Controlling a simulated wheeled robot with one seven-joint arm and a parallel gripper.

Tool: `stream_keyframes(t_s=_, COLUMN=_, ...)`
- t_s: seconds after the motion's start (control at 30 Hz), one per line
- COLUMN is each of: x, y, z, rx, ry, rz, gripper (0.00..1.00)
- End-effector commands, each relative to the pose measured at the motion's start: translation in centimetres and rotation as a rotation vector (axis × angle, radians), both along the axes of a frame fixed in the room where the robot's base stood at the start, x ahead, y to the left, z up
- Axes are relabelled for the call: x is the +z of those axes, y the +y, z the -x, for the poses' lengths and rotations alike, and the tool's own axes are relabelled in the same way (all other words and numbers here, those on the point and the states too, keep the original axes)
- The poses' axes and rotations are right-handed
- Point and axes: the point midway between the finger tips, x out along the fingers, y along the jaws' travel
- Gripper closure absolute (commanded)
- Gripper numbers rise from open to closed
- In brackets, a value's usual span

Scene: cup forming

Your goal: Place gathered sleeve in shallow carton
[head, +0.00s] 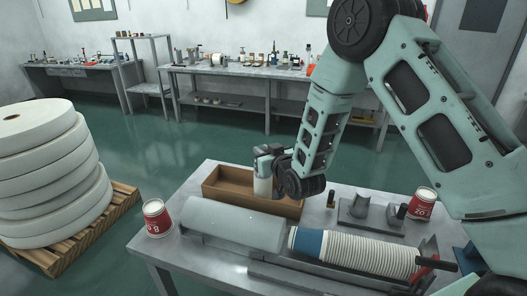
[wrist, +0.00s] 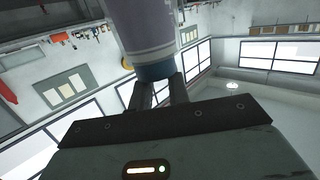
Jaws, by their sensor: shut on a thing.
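The brown shallow carton (head: 222,197) stands open on the near table's back part. My gripper (head: 268,160) is above the carton's right part, shut on a pale upright cylinder, the sleeve (head: 263,187). The sleeve's lower end is at or inside the carton in the head view; I cannot tell whether it touches the floor. In the wrist view, my gripper's fingers (wrist: 158,92) meet the sleeve (wrist: 150,32) at its blue band; its far end is out of frame.
A long row of nested cups (head: 365,254) lies in front, beside a large pale cylinder (head: 235,230). Red and white cups stand at the left (head: 157,217) and right (head: 422,204). Grey metal fixtures (head: 356,211) stand right of the carton.

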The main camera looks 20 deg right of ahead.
Motion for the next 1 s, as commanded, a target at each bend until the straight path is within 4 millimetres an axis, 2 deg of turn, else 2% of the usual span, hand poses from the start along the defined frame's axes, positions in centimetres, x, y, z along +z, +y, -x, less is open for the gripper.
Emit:
stream_keyframes(t_s=0.07, x=-0.4, y=0.0, z=0.0, rx=0.000, ry=0.000, rz=0.000, gripper=1.00)
stream_keyframes(t_s=0.1, x=-0.3, y=0.0, z=0.0, rx=0.000, ry=0.000, rz=0.000, gripper=0.77)
stream_keyframes(t_s=0.17, x=-0.2, y=0.0, z=0.0, rx=0.000, ry=0.001, rz=0.000, gripper=0.61)
stream_keyframes(t_s=0.57, x=0.3, y=0.0, z=0.0, rx=-0.001, ry=0.003, rz=0.001, gripper=0.61)
stream_keyframes(t_s=0.67, x=0.0, y=-0.2, z=1.5, rx=0.000, ry=0.003, rz=0.000, gripper=0.61)
stream_keyframes(t_s=1.0, x=1.0, y=-1.3, z=8.6, rx=0.000, ry=0.000, rz=0.000, gripper=0.61)
